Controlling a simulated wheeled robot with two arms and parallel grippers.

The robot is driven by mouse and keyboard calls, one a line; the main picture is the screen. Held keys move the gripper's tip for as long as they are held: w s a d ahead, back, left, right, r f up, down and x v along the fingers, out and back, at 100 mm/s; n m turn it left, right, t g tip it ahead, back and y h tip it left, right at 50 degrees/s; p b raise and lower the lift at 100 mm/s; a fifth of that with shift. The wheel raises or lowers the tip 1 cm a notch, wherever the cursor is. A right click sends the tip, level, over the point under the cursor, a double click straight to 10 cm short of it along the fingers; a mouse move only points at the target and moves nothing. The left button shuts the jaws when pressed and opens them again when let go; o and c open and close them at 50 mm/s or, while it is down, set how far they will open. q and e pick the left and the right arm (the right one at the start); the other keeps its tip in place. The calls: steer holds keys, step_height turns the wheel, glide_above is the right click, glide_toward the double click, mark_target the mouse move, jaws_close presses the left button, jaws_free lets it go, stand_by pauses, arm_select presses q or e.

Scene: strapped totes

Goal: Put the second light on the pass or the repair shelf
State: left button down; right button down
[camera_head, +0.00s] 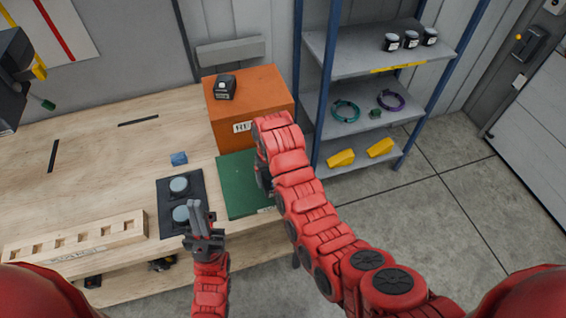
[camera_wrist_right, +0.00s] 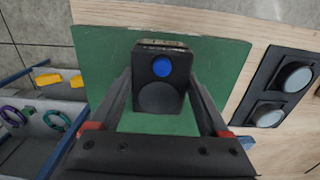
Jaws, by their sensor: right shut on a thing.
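My right gripper (camera_wrist_right: 160,88) is shut on a black light (camera_wrist_right: 158,97) with a blue round spot and a dark round disc on its face. The light is over the green mat (camera_wrist_right: 222,65); I cannot tell whether it touches it. In the head view my red right arm hides this gripper and light, and covers the right part of the green mat (camera_head: 236,178). Another small black device (camera_head: 225,88) sits on the orange box (camera_head: 250,98), whose label is partly readable as "RE". My left gripper (camera_head: 197,207) looks shut and empty, over the black two-button panel.
The black panel (camera_head: 168,207) has two round pale buttons. A slotted wooden rack (camera_head: 75,240) lies at the bench's front left. A small blue block (camera_head: 178,158) is behind the panel. A blue-posted shelf unit (camera_head: 345,62) stands right, holding jars, rings and yellow pieces. The back-left bench is mostly clear.

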steer(key=w+b, duration=0.1)
steer(key=b, duration=0.1)
steer(key=w+d+f+b, duration=0.1)
steer(key=w+b, duration=0.3)
steer(key=shift+d+f+b, duration=0.25)
steer(key=shift+d+b, duration=0.1)
steer(key=shift+d, duration=0.05)
steer(key=w, duration=0.2)
steer(key=d, duration=0.1)
steer(key=shift+w+r+b, duration=0.3)
steer(key=shift+w+b, duration=0.05)
steer(key=shift+w, duration=0.05)
steer(key=w+b, duration=0.1)
steer(key=b, duration=0.4)
steer(key=shift+w+d+f, duration=0.35)
steer(key=shift+w+b, duration=0.2)
steer(key=shift+b, duration=0.25)
steer(key=shift+w+d+r, duration=0.1)
steer(key=shift+w+r, duration=0.05)
steer(key=shift+r, duration=0.05)
steer(key=shift+s+f+p, duration=0.1)
steer(key=shift+s+p, duration=0.1)
steer(key=shift+p, duration=0.1)
steer(key=shift+f+p, duration=0.35)
steer(key=shift+p, duration=0.05)
steer(key=shift+f+b, duration=0.4)
steer(key=shift+f, duration=0.35)
steer(key=shift+w+f, duration=0.1)
steer(key=shift+f, duration=0.4)
